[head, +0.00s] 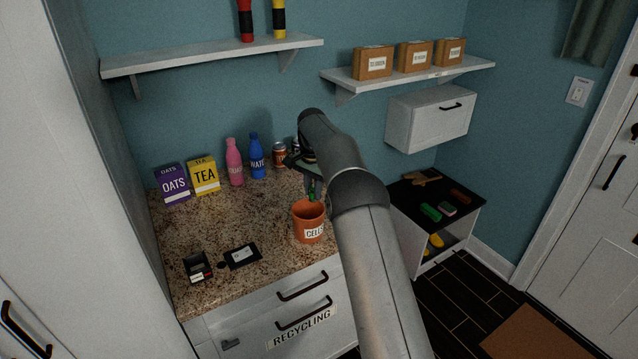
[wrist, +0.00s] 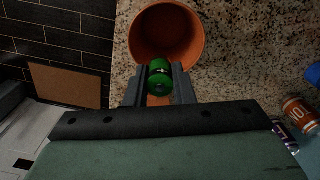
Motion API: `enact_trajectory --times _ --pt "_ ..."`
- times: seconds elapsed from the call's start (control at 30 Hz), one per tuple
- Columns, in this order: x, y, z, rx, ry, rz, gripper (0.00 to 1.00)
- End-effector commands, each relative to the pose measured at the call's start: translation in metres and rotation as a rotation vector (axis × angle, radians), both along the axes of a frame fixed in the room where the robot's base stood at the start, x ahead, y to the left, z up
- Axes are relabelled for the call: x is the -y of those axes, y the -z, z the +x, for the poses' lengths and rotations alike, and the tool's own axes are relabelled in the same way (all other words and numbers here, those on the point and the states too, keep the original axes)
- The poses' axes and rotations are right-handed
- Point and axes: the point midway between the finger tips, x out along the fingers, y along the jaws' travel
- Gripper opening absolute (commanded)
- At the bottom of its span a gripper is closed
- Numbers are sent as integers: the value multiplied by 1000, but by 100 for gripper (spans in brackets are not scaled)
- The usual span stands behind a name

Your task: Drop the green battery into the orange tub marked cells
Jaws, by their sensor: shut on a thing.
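The green battery (wrist: 159,76) is between the two fingers of my gripper (wrist: 158,88), which is shut on it. In the wrist view the battery overlaps the near rim of the orange tub (wrist: 137,38), whose visible inside is empty. In the head view the orange tub (head: 307,224), labelled "CELLS", stands upright on the granite counter near its front right edge. My gripper (head: 312,190) is just above the tub's back rim there, with a small bit of green at the fingertips. My arm hides part of the counter to the right.
A purple oats box (head: 173,184), yellow tea box (head: 204,176), pink bottle (head: 235,163), blue bottle (head: 257,157) and can (head: 280,154) line the counter's back. A black card (head: 242,256) and small dark box (head: 197,266) lie at the front left. The middle counter is clear.

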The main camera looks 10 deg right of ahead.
Motion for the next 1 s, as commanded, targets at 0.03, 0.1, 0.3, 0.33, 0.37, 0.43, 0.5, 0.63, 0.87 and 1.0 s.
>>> enact_trajectory --times 0.03,0.1,0.3,0.33,0.37,0.43,0.5,0.63,0.87,1.0 --pt "1 7 0 -2 1 0 0" --pt "1 16 -1 -3 1 -1 0" --pt "1 35 0 1 1 -1 0" --pt "1 37 0 1 1 -1 0" --pt "1 38 0 1 1 -1 0" --pt "1 41 0 1 1 -2 0" --pt "1 43 0 2 1 -1 0" --pt "1 43 0 2 1 -1 0" --pt "1 43 0 2 1 -1 48" --pt "1 43 0 2 1 -1 48"
